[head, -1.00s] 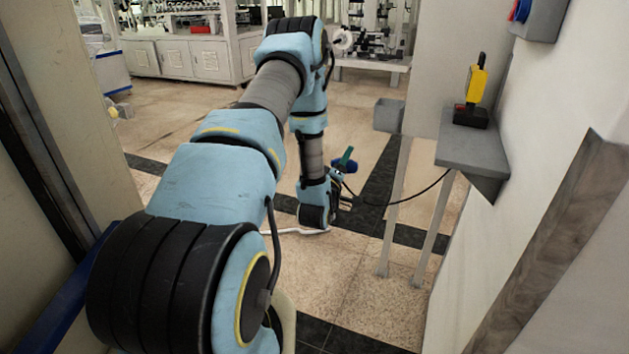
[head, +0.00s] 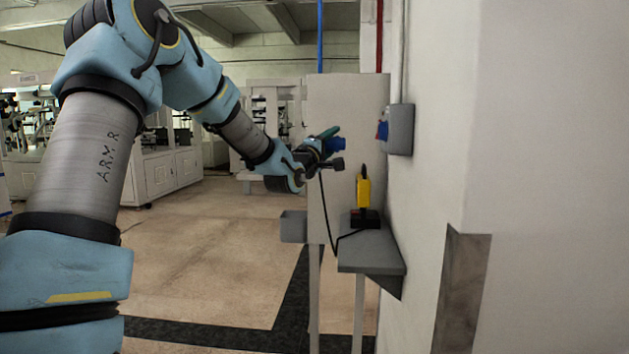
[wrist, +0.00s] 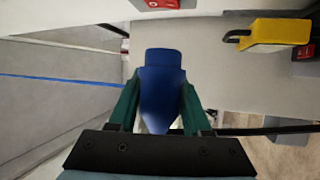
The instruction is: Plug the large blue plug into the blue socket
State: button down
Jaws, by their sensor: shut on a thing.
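My gripper (head: 325,139) is shut on the large blue plug (head: 337,144) and holds it in the air, left of the wall. In the wrist view the blue plug (wrist: 162,85) sits between the two green fingers (wrist: 160,105), its front end pointing away from the gripper. A grey wall box (head: 399,130) with a blue socket (head: 382,130) on its left face is mounted on the wall, to the right of the plug and slightly higher. A clear gap lies between plug and socket. A black cable (head: 322,205) hangs from the plug towards the shelf.
A grey shelf (head: 370,252) below holds a yellow device (head: 363,192) on a black base; the device also shows in the wrist view (wrist: 275,31). A small grey bin (head: 294,226) is left of the shelf. Blue and red pipes run up the back. Open floor lies left.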

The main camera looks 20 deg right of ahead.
jog(key=shift+s+d+r+g+h, duration=0.15)
jog(key=shift+s+d+r, duration=0.1)
jog(key=shift+r, duration=0.35)
jog(key=shift+s+d+r+g+h, duration=0.1)
jog(key=shift+s+d+r+g, duration=0.1)
jog(key=shift+r, duration=0.35)
jog(key=shift+s+d+r+g+h, duration=0.15)
jog(key=shift+s+r, duration=0.1)
jog(key=shift+r, duration=0.35)
jog(key=shift+a, duration=0.1)
jog(key=shift+s+d+b, duration=0.3)
jog(key=shift+s+d, duration=0.1)
jog(key=shift+d, duration=0.5)
jog(key=shift+s+d+b, duration=0.25)
jog(key=shift+s+d, duration=0.2)
jog(key=shift+d, duration=0.4)
jog(key=shift+s+d+b, duration=0.3)
jog(key=shift+s+d, duration=0.1)
jog(key=shift+d, duration=0.5)
jog(key=shift+f+b, duration=0.1)
jog(key=shift+b, duration=0.5)
jog(key=shift+s+d+b, duration=0.3)
jog(key=shift+s+d, duration=0.1)
jog(key=shift+d, duration=0.45)
jog(key=shift+s+d, duration=0.15)
jog(key=shift+d, duration=0.1)
jog(key=shift+d, duration=0.1)
